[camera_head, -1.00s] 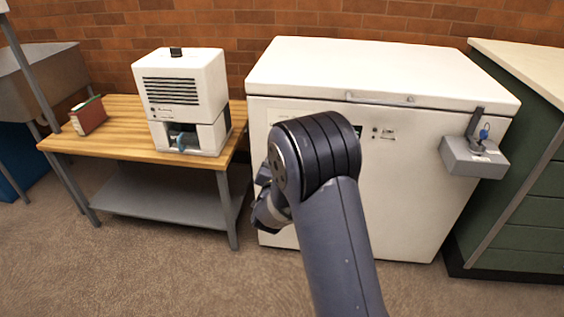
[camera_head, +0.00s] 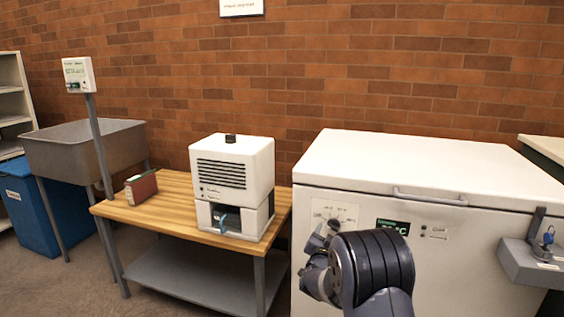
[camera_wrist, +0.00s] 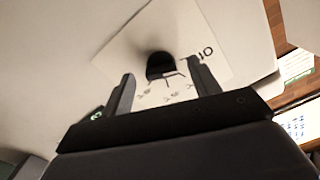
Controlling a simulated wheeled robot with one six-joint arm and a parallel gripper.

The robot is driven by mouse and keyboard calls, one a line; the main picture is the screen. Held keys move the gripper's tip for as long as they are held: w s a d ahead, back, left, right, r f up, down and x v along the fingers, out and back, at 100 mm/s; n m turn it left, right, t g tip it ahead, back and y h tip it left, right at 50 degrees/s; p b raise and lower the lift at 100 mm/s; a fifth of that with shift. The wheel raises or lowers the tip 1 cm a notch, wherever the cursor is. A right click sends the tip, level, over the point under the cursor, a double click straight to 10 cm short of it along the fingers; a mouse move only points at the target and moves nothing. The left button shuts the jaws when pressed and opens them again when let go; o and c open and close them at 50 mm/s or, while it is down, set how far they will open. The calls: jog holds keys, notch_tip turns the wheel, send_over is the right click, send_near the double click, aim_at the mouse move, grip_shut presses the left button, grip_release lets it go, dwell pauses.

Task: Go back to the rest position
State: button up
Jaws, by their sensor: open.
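My gripper (camera_head: 322,240) is in front of the white chest freezer (camera_head: 440,270), at the left part of its front face. In the wrist view my gripper (camera_wrist: 163,85) is open, its two dark fingers apart with nothing held between them. Beyond the fingertips is a black knob (camera_wrist: 160,66) on a white marked dial plate (camera_wrist: 130,50). The dial plate (camera_head: 345,212) also shows in the head view, partly hidden by my gripper. I cannot tell whether the fingers touch the knob. The freezer lid (camera_head: 430,165) is down.
A wooden-topped bench (camera_head: 165,215) left of the freezer bears a white machine (camera_head: 235,165) and a red book-like box (camera_head: 141,187). A grey sink (camera_head: 85,150), a post-mounted panel (camera_head: 78,75) and a blue bin (camera_head: 30,215) stand further left. A grey lock box (camera_head: 530,265) juts from the freezer's right.

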jog(key=shift+w+d, duration=0.15)
jog(key=shift+w, duration=0.3)
jog(key=p+v, duration=0.2)
jog(key=v, duration=0.9)
jog(key=w+d+m+b, duration=0.1)
jog(key=w+m+b, duration=0.2)
jog(key=m, duration=0.2)
jog(key=w+d+m+b, duration=0.1)
jog(key=w+m+b, duration=0.2)
jog(key=w+m, duration=0.1)
jog(key=w+d+m+b, duration=0.1)
jog(key=w+m+b, duration=0.2)
jog(key=m, duration=0.4)
jog(key=shift+w+r, duration=0.25)
jog(key=shift+r, duration=0.1)
jog(key=m, duration=0.5)
jog(key=shift+d+r+m+b, duration=0.1)
jog(key=shift+r+m+b, duration=0.1)
jog(key=shift+m+b, duration=0.2)
